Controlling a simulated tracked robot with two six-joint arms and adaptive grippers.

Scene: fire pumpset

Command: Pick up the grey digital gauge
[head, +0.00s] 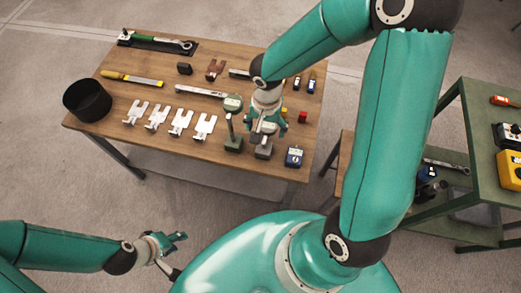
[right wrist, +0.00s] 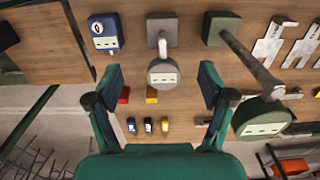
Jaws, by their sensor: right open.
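The grey digital gauge (right wrist: 163,74) shows in the right wrist view as a round grey head with a pale display, on a short post from a square grey base (right wrist: 162,30). In the head view its grey base (head: 263,151) stands on the table, and my right gripper hides most of its head. My right gripper (right wrist: 160,84) is open above the gauge, with the gauge head between its fingers in view and no clear contact. It also shows in the head view (head: 267,126). My left gripper (head: 176,252) is open and empty, low over the floor.
A green gauge (head: 232,103) on a taller stand is close left of the grey one. A blue meter (head: 294,157) is to its right. The wooden table (head: 190,62) also holds white calipers (head: 181,123), a black bin (head: 87,100) and small blocks. A green shelf (head: 480,90) stands right.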

